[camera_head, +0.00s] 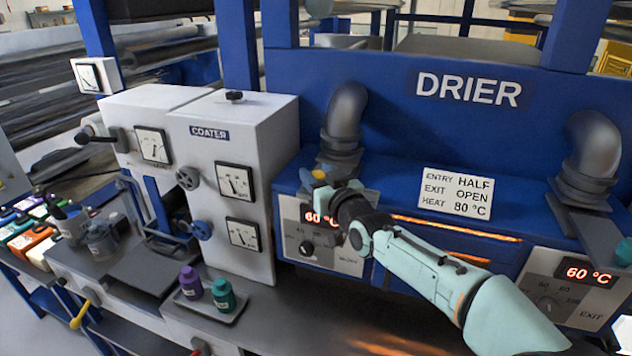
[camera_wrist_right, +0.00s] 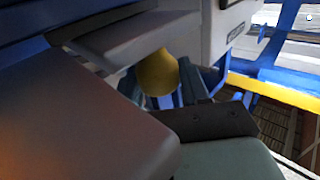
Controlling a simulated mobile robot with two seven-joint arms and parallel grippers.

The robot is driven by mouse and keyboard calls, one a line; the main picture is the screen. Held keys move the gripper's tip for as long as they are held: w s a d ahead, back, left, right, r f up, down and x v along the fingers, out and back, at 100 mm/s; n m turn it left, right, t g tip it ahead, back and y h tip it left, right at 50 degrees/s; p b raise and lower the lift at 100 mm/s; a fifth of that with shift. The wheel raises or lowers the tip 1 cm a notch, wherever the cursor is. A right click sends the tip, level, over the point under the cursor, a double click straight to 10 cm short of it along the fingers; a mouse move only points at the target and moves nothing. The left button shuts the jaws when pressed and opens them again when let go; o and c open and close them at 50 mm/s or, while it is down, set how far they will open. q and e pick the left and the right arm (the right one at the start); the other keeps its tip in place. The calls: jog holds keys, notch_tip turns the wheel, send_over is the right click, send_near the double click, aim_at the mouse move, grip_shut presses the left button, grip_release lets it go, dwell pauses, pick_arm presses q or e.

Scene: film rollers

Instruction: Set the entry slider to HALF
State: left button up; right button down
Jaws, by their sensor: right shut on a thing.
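The yellow entry slider knob (camera_head: 319,174) sits at the upper left of the drier's entry side, mostly covered by my right gripper (camera_head: 326,181). In the right wrist view the rounded yellow knob (camera_wrist_right: 157,72) lies between the blue fingers of my right gripper (camera_wrist_right: 158,88), which is shut on it. A grey plate (camera_wrist_right: 120,42) is beside the knob. The slider's scale and exact setting are hidden. A white sign (camera_head: 456,191) reads ENTRY HALF, EXIT OPEN, HEAT 80 °C. My left gripper is not in view.
The entry panel (camera_head: 345,262) and exit panel (camera_head: 570,290) both show 60 °C. A grey duct (camera_head: 345,115) rises just behind my right gripper. The coater (camera_head: 255,125) stands to the left. Purple and green bottles (camera_head: 190,282) stand on a small tray below.

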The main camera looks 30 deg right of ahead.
jog(key=c, duration=0.7)
grip_release()
jog(key=shift+o, duration=0.2)
jog(key=shift+s+f+b, duration=0.1)
jog(key=shift+s+b, duration=0.2)
jog(key=shift+s, duration=0.1)
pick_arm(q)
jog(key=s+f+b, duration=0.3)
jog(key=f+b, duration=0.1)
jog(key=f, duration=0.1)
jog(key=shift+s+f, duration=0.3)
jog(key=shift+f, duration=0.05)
pick_arm(e)
jog(key=s+a, duration=0.1)
jog(key=s, duration=1.1)
jog(key=shift+s, duration=0.25)
